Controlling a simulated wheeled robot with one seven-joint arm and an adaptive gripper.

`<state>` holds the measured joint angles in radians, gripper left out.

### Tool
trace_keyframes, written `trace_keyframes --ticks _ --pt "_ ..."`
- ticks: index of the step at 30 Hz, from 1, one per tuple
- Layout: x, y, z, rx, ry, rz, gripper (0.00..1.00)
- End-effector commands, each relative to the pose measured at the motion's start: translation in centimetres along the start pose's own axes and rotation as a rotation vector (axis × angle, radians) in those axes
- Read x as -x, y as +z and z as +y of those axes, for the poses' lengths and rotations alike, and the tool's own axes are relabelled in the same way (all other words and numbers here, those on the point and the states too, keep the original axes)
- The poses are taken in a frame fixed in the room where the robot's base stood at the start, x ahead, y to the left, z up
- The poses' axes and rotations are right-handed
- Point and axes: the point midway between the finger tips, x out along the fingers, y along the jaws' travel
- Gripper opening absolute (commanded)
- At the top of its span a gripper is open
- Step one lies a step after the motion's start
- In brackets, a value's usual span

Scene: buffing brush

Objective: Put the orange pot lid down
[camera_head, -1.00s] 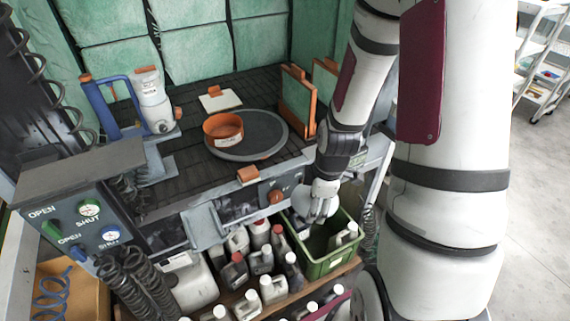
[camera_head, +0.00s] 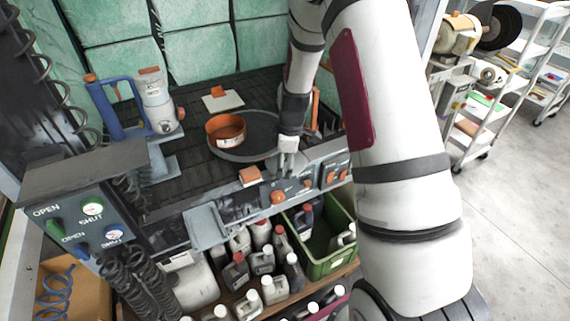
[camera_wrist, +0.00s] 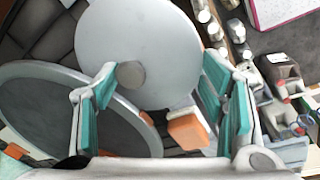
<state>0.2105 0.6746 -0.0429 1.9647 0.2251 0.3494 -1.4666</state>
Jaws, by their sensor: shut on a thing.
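My gripper (camera_head: 288,164) hangs over the front edge of the dark work surface, right of the orange pot (camera_head: 224,132). In the wrist view its teal-padded fingers (camera_wrist: 155,82) are spread around a pale round disc (camera_wrist: 150,38) with a grey knob, which I take as the pot lid; its visible face looks pale grey, not orange. The knob is beside the left pad; the exact contact is unclear. The disc is hard to make out in the head view.
An orange block (camera_head: 249,176) lies at the front edge, left of my gripper. A control panel with orange knobs (camera_head: 278,197) is below. A green crate (camera_head: 318,262) and several bottles are lower. A blue-handled device (camera_head: 155,100) stands left. Dark surface between it and the pot is clear.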

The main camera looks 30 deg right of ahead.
Motion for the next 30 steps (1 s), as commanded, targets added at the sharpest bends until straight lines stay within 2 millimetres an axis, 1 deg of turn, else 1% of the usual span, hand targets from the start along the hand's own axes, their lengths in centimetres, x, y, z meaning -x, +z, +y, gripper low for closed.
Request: trace_keyframes --ticks 1,3,6,17,18,19,20,30 --pt "-0.4 -0.2 0.2 0.0 -0.003 -0.001 0.38" --pt "-1.0 0.1 -0.1 -0.001 -0.003 -0.001 0.38" --pt "-1.4 0.1 -0.1 -0.001 -0.002 -0.001 0.38" --pt "-1.8 0.1 -0.1 0.0 -0.001 0.0 0.38" --pt "-1.8 0.0 -0.1 0.0 -0.001 0.0 0.74" --pt "-1.8 0.1 -0.1 0.0 -0.001 0.0 0.81" --pt "-1.7 0.1 -0.1 0.0 -0.001 0.0 0.85" --pt "-1.6 0.1 0.0 0.0 0.0 0.0 0.85"
